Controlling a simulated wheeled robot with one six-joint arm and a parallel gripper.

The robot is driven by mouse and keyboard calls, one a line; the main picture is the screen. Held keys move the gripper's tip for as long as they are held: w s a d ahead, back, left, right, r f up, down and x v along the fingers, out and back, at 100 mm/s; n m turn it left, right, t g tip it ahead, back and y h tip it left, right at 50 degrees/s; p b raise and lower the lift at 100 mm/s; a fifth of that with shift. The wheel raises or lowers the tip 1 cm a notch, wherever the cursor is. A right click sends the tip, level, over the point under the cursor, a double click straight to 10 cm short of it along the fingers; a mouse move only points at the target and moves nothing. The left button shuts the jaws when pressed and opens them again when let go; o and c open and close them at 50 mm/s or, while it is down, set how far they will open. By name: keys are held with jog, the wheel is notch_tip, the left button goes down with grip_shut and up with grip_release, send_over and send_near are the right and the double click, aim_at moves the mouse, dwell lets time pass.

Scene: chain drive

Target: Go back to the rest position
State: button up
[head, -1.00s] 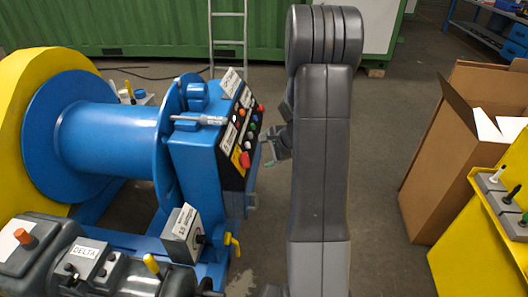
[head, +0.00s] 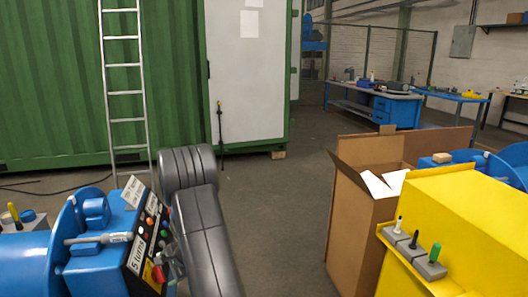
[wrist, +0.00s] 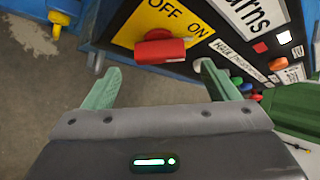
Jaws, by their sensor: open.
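My gripper (wrist: 159,68) is open and empty in the wrist view, with its two green fingers spread apart. A red switch (wrist: 160,50) on a yellow OFF/ON plate shows beyond and between the fingertips, with a visible gap to both fingers. It sits on the black control panel (wrist: 100,32). In the head view my grey arm reaches down beside the blue machine's panel (head: 144,240), and the gripper end is small and partly hidden near the panel's lower right, close to the red switch (head: 158,274).
An open cardboard box (head: 350,230) and a yellow stand (head: 460,215) with several small handles are at right. A ladder (head: 124,75) leans by the green container (head: 55,90). Bare floor (head: 265,205) lies between my arm and the box.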

aim_at(163, 274)
jog(key=shift+x, duration=2.05)
jog(key=shift+r, duration=0.1)
jog(key=v, duration=1.4)
jog(key=b+x, duration=0.1)
jog(key=x, duration=1.3)
jog(key=shift+f, duration=0.4)
jog(key=shift+n+b, duration=0.3)
jog(key=shift+b, duration=1.4)
jog(key=n+t+y+b, duration=0.1)
jog(key=n+b, duration=0.1)
jog(key=b, duration=0.4)
jog(key=shift+s+d+t+y+b, duration=0.1)
jog(key=shift+t+y+b, duration=0.2)
jog(key=shift+b, duration=0.1)
jog(key=n+b, duration=0.1)
jog(key=b, duration=0.2)
jog(key=shift+f+y, duration=0.1)
jog(key=shift+y, duration=0.3)
